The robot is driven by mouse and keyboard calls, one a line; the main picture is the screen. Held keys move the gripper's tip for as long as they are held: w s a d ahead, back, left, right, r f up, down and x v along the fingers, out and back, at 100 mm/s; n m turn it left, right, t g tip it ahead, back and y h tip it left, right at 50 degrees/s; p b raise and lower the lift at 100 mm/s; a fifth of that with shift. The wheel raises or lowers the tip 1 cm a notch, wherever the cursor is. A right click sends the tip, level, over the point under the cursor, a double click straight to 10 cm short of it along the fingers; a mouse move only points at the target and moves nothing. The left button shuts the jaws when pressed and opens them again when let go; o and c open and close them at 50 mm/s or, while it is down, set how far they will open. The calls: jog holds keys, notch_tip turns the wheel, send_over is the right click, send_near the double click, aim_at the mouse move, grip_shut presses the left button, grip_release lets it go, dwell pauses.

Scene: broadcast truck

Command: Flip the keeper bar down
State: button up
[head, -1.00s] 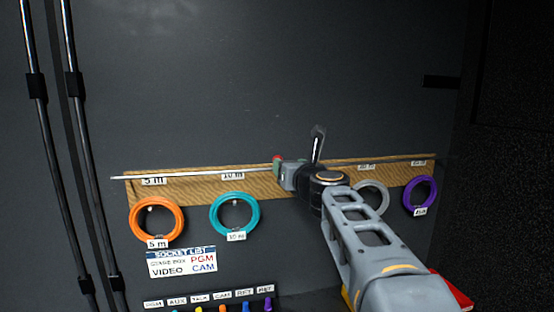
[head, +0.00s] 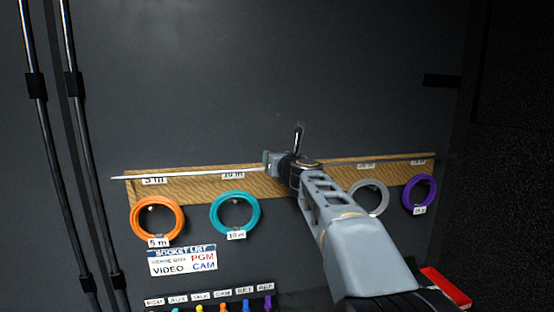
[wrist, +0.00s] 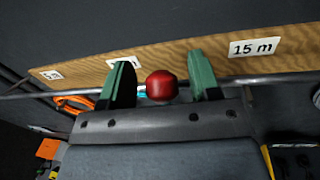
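The keeper bar (head: 200,173) is a long thin grey rod running across the upper part of the wooden board. It also crosses the wrist view (wrist: 275,79). A red knob (wrist: 161,86) shows in the wrist view at the bar, between the two green fingers of my gripper (wrist: 158,76). The fingers stand apart, with a gap visible on each side of the knob. In the head view my gripper (head: 268,163) is at the middle of the bar and hides the knob and that stretch of rod.
The wooden board (head: 190,187) carries length labels. Below it hang an orange coil (head: 136,220), a teal coil (head: 215,222), a grey coil (head: 385,200) and a purple coil (head: 408,197). A socket list sign (head: 182,260) is lower left. The wall above is clear.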

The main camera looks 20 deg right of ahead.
grip_shut()
dwell(0.3)
